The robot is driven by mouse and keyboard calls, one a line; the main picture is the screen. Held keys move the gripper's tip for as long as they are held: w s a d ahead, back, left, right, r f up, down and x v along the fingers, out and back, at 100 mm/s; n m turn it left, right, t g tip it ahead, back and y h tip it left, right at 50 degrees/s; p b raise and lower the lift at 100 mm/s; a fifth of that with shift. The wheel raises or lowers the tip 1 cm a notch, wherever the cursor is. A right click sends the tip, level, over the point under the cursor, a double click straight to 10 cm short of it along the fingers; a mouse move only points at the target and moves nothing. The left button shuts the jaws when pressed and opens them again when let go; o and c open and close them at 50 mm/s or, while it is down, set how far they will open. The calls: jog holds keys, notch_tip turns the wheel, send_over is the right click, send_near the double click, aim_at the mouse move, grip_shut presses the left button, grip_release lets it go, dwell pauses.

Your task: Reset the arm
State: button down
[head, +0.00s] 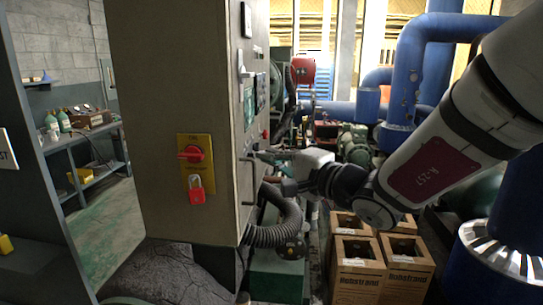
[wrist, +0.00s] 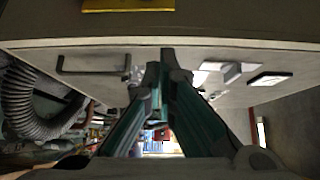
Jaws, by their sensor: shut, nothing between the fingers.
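My gripper (head: 266,155) is at the end of my white arm, close to the right-hand face of the tall beige cabinet (head: 170,80). In the wrist view my gripper (wrist: 150,75) has its green fingers together at the tips, with nothing between them. The fingertips point at the cabinet face; I cannot tell if they touch it. A dark bar handle (wrist: 75,69) sits on that face to the left of the fingers in the wrist view and also shows in the head view (head: 252,178).
The cabinet front carries a red switch (head: 191,153) on a yellow plate and a red padlock (head: 196,195). A corrugated hose (head: 280,232) curves below my gripper. Open cardboard boxes (head: 357,268) stand on the floor at right. Blue pipes (head: 408,80) rise behind my arm.

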jog(key=s+a+f+n+g+h, duration=0.15)
jog(key=s+n+g, duration=0.3)
jog(key=s, duration=0.55)
jog(key=s+a+f+n+g, duration=0.1)
jog(key=s+f+n+g, duration=0.3)
jog(key=s, duration=0.6)
jog(key=s+d+f+h, duration=0.1)
jog(key=s+d+h, duration=0.3)
jog(key=d, duration=0.5)
jog(key=s+d+n+h, duration=0.1)
jog(key=s+d+h, duration=0.4)
jog(key=d, duration=0.5)
jog(key=shift+s+f+h, duration=0.15)
jog(key=shift+f+h, duration=0.25)
jog(key=shift+h, duration=0.15)
jog(key=c, duration=2.4)
grip_release()
